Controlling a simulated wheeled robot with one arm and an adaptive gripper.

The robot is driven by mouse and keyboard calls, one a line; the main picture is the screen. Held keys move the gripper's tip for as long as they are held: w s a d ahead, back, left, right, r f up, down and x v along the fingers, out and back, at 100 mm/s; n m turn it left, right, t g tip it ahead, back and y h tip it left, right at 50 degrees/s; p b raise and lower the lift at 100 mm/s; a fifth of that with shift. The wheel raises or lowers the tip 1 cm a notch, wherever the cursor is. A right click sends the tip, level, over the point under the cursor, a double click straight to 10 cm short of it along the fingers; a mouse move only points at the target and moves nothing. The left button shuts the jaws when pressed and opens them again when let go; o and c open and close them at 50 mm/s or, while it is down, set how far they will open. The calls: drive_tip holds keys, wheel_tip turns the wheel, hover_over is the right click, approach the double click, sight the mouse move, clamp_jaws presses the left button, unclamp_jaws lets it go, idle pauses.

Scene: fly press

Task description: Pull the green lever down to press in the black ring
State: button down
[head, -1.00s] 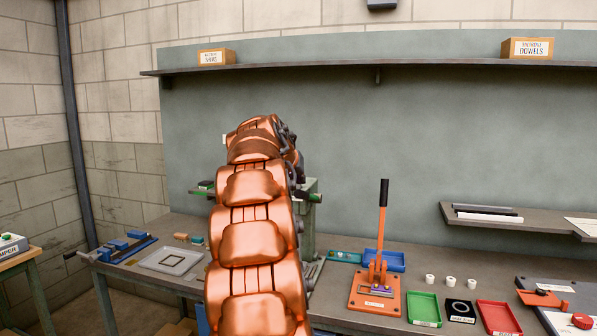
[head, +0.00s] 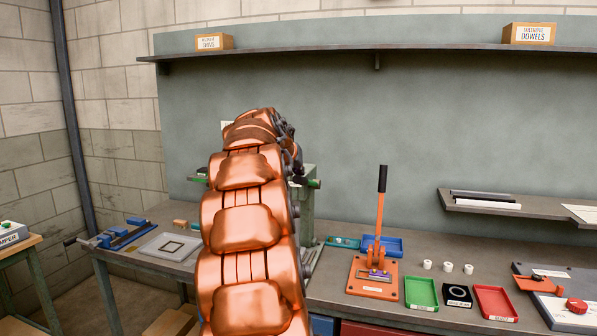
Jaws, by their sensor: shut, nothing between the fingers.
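A green press (head: 308,212) stands on the bench behind my arm, which hides most of it. A bar with green ends crosses it; the right green end (head: 314,183) shows beside my arm, and the left green end (head: 199,179) shows on the other side. My gripper (head: 298,163) is a small dark shape beyond my copper arm, just above and left of the right green end. It is shut and empty; whether it touches the bar cannot be told. I cannot make out a black ring under the press, as my arm covers that area.
An orange press (head: 372,277) with a tall black-handled lever stands to the right. A shelf (head: 350,50) runs above. Blue clamps lie at the left.

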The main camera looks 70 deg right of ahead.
wheel_tip(320, 180, down, 11)
drive_tip(key=a+h+b, duration=0.2)
drive_tip(key=h+b, duration=0.3)
drive_tip(key=b, duration=1.9)
drive_tip(key=shift+s+a+r+b, duration=0.15)
drive_tip(key=shift+s+a+b, duration=0.1)
drive_tip(key=shift+a+b, duration=0.1)
drive_tip(key=shift+r, duration=0.1)
drive_tip(key=a+r+p, duration=0.1)
drive_tip(key=a+r, duration=0.4)
drive_tip(key=a, duration=0.5)
drive_tip(key=shift+w+a+r, duration=0.15)
drive_tip(key=shift+a+r, duration=0.05)
drive_tip(key=shift+r, duration=0.1)
